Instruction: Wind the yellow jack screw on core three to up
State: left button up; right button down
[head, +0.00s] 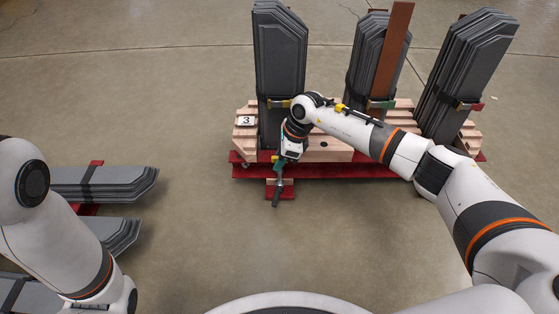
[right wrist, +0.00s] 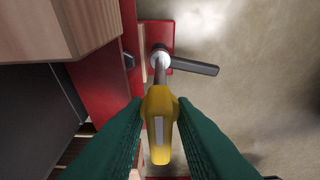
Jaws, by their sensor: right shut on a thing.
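Core three is the tall dark grey laminated stack (head: 281,50) at the left of the row, beside a white plate marked 3 (head: 247,121). My right gripper (head: 279,166) is at the foot of this stack. In the right wrist view its green fingers (right wrist: 159,112) are shut on the yellow jack screw (right wrist: 159,132), one finger on each side. A metal rod runs from the yellow part to a pale collar (right wrist: 160,56) on a red plate. A black handle (right wrist: 195,66) sticks out to the right there. My left gripper is out of view; only links of my left arm show.
Two more grey stacks (head: 365,50) (head: 470,70) stand to the right on the same red base (head: 350,171), with a brown board (head: 394,45) against the middle one. The floor between is clear.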

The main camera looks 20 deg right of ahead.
jog(key=shift+f+n+g+b, duration=0.15)
jog(key=shift+n+g+b, duration=0.4)
jog(key=shift+n, duration=0.65)
jog(key=shift+n, duration=0.9)
jog(key=c, duration=1.1)
grip_release()
jog(key=shift+s+d+g, duration=0.1)
jog(key=shift+g, duration=0.15)
